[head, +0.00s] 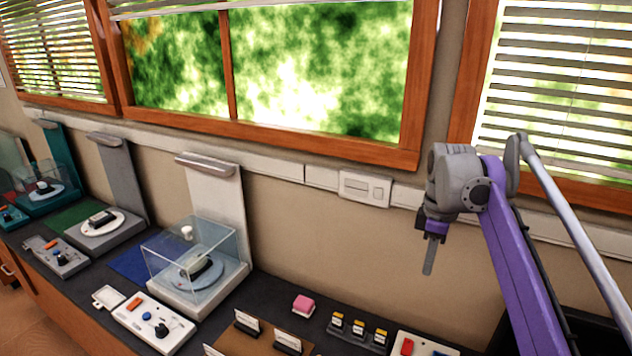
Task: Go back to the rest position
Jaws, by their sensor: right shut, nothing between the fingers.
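My right arm comes in from the right in the head view, purple and grey. Its gripper (430,262) points down and hangs in the air in front of the beige wall, above the back right of the dark counter. The fingers are together and hold nothing. It touches nothing that I can see. My left gripper is not in view.
A wall switch (365,189) and windows are behind. The air around the gripper is free.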

